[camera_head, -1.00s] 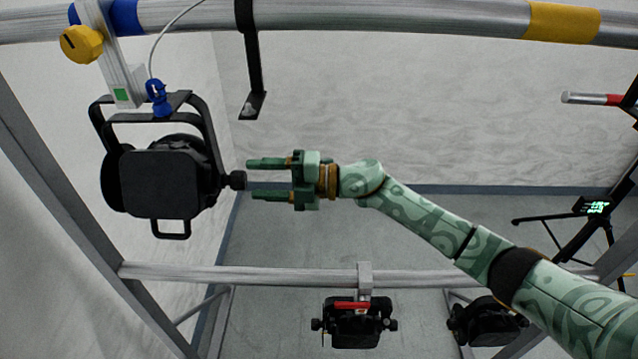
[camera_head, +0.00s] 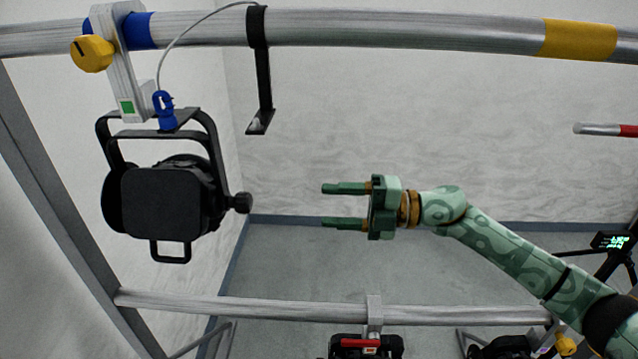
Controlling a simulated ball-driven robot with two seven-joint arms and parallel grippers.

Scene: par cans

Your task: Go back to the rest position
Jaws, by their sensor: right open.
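My right gripper (camera_head: 343,206) is open and empty, its two green fingers pointing left in mid-air. It is right of the black par can (camera_head: 165,200), with a clear gap between its fingertips and the can's side knob (camera_head: 240,203). The par can hangs by its black yoke (camera_head: 215,150) from a clamp (camera_head: 125,70) with a yellow knob (camera_head: 92,54) on the upper bar. My left gripper is not in view.
The upper metal bar (camera_head: 400,28) crosses the view, with a black strap (camera_head: 258,70) hanging from it. A lower bar (camera_head: 250,307) crosses below, with more black lamps (camera_head: 365,346) at the bottom edge. A blue clip (camera_head: 165,108) joins a cable to the yoke.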

